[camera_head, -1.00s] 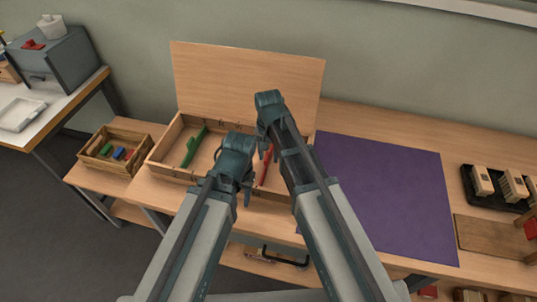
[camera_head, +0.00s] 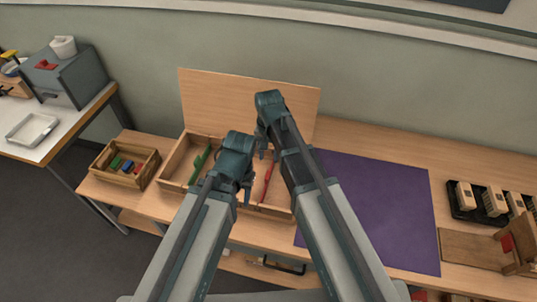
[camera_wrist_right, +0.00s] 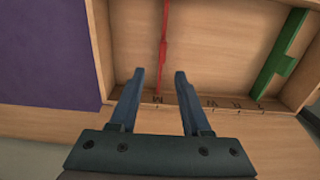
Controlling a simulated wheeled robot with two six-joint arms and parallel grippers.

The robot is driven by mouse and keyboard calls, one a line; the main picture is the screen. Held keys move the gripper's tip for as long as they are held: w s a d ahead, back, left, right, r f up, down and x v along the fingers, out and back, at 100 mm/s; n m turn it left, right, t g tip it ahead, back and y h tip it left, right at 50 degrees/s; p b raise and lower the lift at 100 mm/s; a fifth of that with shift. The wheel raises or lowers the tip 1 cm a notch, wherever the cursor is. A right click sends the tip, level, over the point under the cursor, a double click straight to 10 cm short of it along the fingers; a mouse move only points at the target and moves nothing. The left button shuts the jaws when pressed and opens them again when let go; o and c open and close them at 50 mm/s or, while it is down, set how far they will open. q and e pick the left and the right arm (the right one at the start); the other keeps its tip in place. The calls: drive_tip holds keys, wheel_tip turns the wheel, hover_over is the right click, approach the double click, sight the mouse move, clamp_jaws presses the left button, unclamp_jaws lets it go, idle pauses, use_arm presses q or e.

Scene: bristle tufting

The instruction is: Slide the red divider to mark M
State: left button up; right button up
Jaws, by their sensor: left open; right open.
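The red divider (camera_head: 267,180) stands in the right part of a shallow wooden box (camera_head: 171,186). In the right wrist view the red divider (camera_wrist_right: 163,45) runs down toward a rim with several dark marks. My right gripper (camera_head: 264,154) is open above the box. In its wrist view the two fingers (camera_wrist_right: 159,74) are spread, with the divider's line between them; contact cannot be told. My left gripper (camera_head: 246,196) is open over the box's middle and hides part of it.
A green divider (camera_head: 200,163) stands at the box's left. A raised wooden lid (camera_head: 235,95) is behind. A purple mat (camera_head: 385,210) lies right of the box. A small crate of coloured blocks (camera_head: 143,178) is at left, a black tray (camera_head: 462,203) at far right.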

use_arm(q)
wheel_tip(320, 180, up, 3)
drive_tip(key=shift+p, duration=0.95)
use_arm(e)
wheel_tip(320, 180, up, 3)
drive_tip(key=shift+r, duration=0.1)
use_arm(q)
drive_tip(key=shift+f+b, duration=0.4)
use_arm(e)
drive_tip(key=s+d+n+h, duration=0.1)
drive_tip(key=s+n, duration=0.6)
drive_tip(key=s, duration=0.8)
drive_tip(key=shift+s+d+f, duration=0.25)
drive_tip(key=shift+d+f, duration=0.15)
drive_tip(key=shift+d, duration=0.2)
